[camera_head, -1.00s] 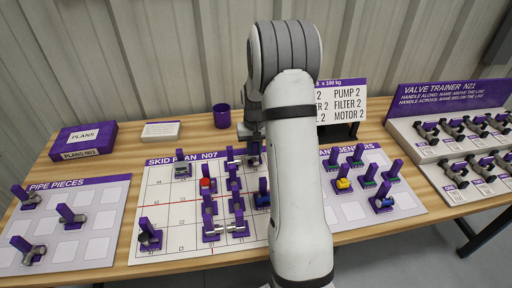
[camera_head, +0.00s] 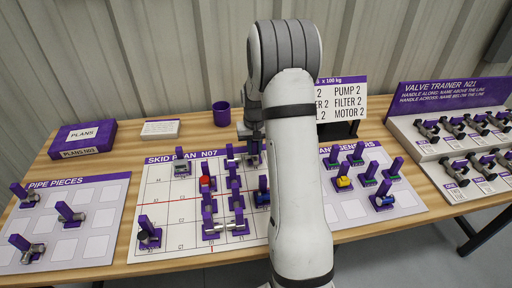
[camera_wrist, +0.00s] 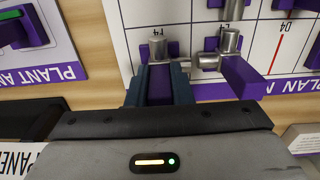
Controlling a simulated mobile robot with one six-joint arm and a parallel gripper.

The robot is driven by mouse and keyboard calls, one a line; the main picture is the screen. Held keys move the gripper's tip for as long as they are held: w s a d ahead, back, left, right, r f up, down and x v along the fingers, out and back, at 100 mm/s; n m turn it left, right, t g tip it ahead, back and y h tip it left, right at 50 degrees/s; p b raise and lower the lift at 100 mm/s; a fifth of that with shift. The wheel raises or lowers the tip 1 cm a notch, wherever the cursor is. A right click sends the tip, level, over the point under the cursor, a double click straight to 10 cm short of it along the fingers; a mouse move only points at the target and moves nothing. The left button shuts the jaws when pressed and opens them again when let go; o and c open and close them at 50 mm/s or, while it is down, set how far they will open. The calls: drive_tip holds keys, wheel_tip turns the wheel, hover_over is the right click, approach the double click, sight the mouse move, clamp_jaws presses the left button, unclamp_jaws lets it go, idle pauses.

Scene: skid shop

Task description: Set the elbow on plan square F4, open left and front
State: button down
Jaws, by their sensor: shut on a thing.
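My gripper (camera_wrist: 160,85) is shut on the purple upright handle of the grey metal elbow (camera_wrist: 160,48) in the wrist view. The elbow is at the back edge of the skid plan (camera_wrist: 125,50), by the printed label F4. Its grey end lies close beside a silver pipe piece (camera_wrist: 208,60) with its own purple handle; whether they touch is unclear. Whether the elbow rests on the plan cannot be told. In the head view my gripper (camera_head: 252,150) is over the back of the skid plan (camera_head: 160,200), and my arm hides part of it.
Several pieces with purple handles crowd the plan's middle. The pipe pieces board (camera_head: 100,225) stands left, the sensors board (camera_head: 400,205) right, the valve trainer (camera_head: 450,100) far right. A purple cup (camera_head: 221,114) and plans box (camera_head: 83,138) stand behind.

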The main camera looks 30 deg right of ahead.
drive_tip(key=shift+f+b, duration=0.35)
drive_tip(key=shift+f, duration=0.2)
drive_tip(key=c, duration=1.2)
unclamp_jaws()
drive_tip(key=shift+r, duration=0.25)
drive_tip(key=shift+r+p, duration=0.4)
drive_tip(key=shift+r, duration=0.05)
drive_tip(key=shift+r+p, duration=2.15)
drive_tip(key=shift+r, duration=1.3)
